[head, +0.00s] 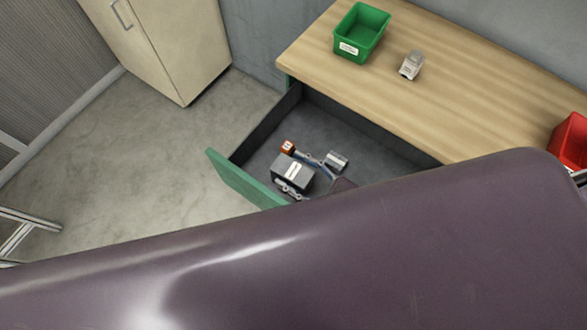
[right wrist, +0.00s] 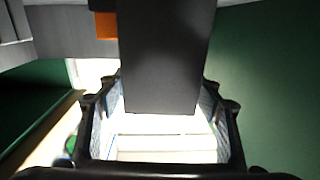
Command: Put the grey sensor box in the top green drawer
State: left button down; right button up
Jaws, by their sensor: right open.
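The grey sensor box (head: 292,173), dark with a white label on top, is inside the open top green drawer (head: 238,180), near its front. My right gripper (head: 299,174) is open, with one finger on either side of the box. In the right wrist view the box (right wrist: 165,55) stands between the open fingers of the gripper (right wrist: 160,102), with bright gaps beside it. I cannot tell whether the fingers touch it. My large purple arm link hides the right part of the drawer. My left gripper is not in view.
A green bin (head: 348,48), a small grey device (head: 411,66) and a red bin (head: 570,140) stand on the wooden worktop (head: 400,110).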

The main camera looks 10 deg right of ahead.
aim_at(310, 181)
jog(key=v, duration=0.7)
jog(key=shift+s+d+r, duration=0.1)
jog(key=shift+s+d, duration=0.05)
jog(key=shift+s, duration=0.05)
